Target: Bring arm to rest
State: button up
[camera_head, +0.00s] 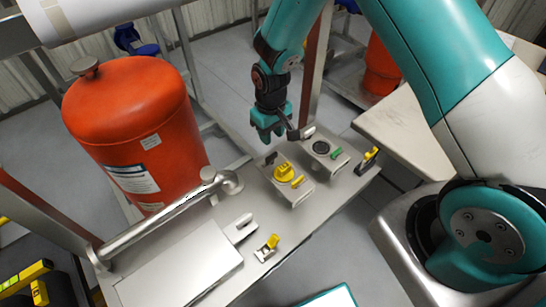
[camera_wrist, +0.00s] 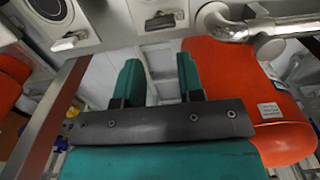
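My gripper (camera_head: 271,133) hangs above the back edge of the metal skid plate (camera_head: 222,261) in the head view, with its teal fingers pointing down. In the wrist view my gripper (camera_wrist: 161,78) shows two teal fingers spread apart, with nothing between them. It looks open and empty. My teal and white arm reaches in from the upper right of the head view.
A large orange tank (camera_head: 135,125) stands left of the gripper. A metal pipe (camera_head: 160,222) runs along the skid. A yellow-knobbed unit (camera_head: 284,173), a black-topped unit (camera_head: 321,148) and a yellow-handled valve (camera_head: 267,247) sit on the plate. A steel post (camera_head: 317,70) rises beside the gripper.

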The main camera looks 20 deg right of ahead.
dwell(0.4)
jog(key=s+a+r+n+y+b, duration=0.1)
jog(key=s+a+r+y+b, duration=0.1)
jog(key=s+r+b, duration=0.4)
jog(key=s+a+r+n+y+b, duration=0.1)
jog(key=s+a+r, duration=0.2)
jog(key=s+r, duration=0.6)
jog(key=s+r+n+y+b, duration=0.1)
jog(key=s+r+b, duration=0.1)
jog(key=s, duration=0.7)
jog(key=shift+s+d+r+b, duration=0.15)
jog(key=shift+s+r+b, duration=0.25)
jog(key=shift+r, duration=0.35)
